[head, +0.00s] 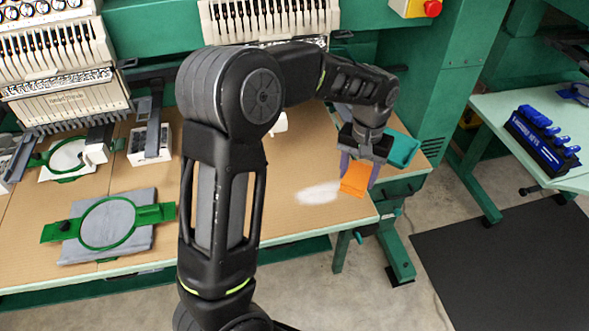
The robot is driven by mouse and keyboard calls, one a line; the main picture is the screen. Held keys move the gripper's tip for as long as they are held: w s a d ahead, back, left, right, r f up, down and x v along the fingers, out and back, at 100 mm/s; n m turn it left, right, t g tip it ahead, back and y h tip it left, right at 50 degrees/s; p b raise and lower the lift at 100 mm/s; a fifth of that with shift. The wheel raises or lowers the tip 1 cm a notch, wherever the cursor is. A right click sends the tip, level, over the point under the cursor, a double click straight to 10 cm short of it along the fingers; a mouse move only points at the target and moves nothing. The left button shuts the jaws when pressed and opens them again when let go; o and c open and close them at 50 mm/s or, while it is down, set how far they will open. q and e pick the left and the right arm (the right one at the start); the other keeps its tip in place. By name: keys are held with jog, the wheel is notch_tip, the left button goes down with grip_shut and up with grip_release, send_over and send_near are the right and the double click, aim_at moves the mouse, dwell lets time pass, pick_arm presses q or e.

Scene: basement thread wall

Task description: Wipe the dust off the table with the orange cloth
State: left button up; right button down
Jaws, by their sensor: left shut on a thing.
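The orange cloth (355,180) is at the right end of the brown table (290,215). My left gripper (357,178) is shut on the cloth, with its fingers pointing down. The cloth hangs at or just above the table top; I cannot tell whether it touches. A pale patch of dust (318,193) lies on the table just left of the cloth. My left arm crosses the middle of the view and hides part of the table. My right gripper is not in view.
A teal tray (404,150) sits behind the gripper at the table's right end. Green embroidery hoops (108,223) on grey fabric lie at the left. Embroidery machine heads (60,75) stand along the back. A side table (540,130) with a dark blue rack is at the right.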

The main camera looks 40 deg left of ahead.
pick_arm(q)
jog(key=s+a+n, duration=0.3)
jog(key=a+n, duration=0.1)
jog(key=a, duration=0.2)
jog(key=s+a+f+n, duration=0.1)
jog(key=s+a+n, duration=0.2)
jog(key=a, duration=0.4)
jog(key=shift+s+f+n+b, duration=0.3)
jog(key=shift+s+n, duration=0.1)
jog(key=shift+s, duration=0.35)
jog(key=shift+a, duration=0.1)
